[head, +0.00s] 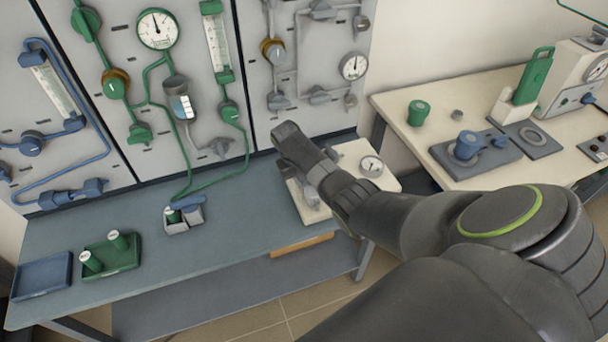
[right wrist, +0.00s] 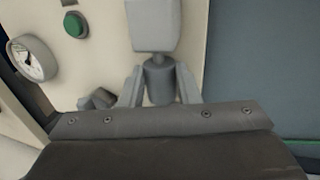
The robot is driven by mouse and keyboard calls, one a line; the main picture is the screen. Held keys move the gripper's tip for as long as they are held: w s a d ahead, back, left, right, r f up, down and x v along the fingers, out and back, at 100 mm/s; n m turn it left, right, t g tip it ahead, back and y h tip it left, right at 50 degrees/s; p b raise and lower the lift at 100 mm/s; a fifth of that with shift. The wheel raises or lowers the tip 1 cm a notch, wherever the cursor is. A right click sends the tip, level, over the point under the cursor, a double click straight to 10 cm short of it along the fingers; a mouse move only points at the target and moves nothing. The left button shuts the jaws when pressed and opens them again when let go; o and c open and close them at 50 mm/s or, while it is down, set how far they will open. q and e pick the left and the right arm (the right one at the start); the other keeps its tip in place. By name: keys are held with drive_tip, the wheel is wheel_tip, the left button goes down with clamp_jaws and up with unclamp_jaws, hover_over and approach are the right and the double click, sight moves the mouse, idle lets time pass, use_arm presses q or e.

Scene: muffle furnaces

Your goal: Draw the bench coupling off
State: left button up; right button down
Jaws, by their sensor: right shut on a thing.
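A grey coupling (right wrist: 160,82), a cylinder with a narrower top below a pale grey block (right wrist: 153,25), shows in the right wrist view against a cream bench unit (right wrist: 100,68). My right gripper (right wrist: 159,88) is shut on the cylinder, with one grey finger on each side. My left gripper is not in view.
The unit bears a gauge (right wrist: 32,60) and a green button (right wrist: 75,24). A wall panel (head: 190,90) with pipes and valves rises behind. A green tray (head: 112,258), a blue tray (head: 42,278) and a small grey holder (head: 183,220) stand left. The bench (head: 245,225) between is clear.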

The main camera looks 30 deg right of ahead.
drive_tip(key=shift+s+f, duration=0.15)
drive_tip(key=c, duration=1.4)
unclamp_jaws()
drive_tip(key=o, duration=0.3)
drive_tip(key=shift+s+a, duration=0.1)
drive_tip(key=shift+o, duration=0.2)
drive_tip(key=shift+r, duration=0.35)
drive_tip(key=p+v, duration=0.2)
drive_tip(key=v, duration=1.5)
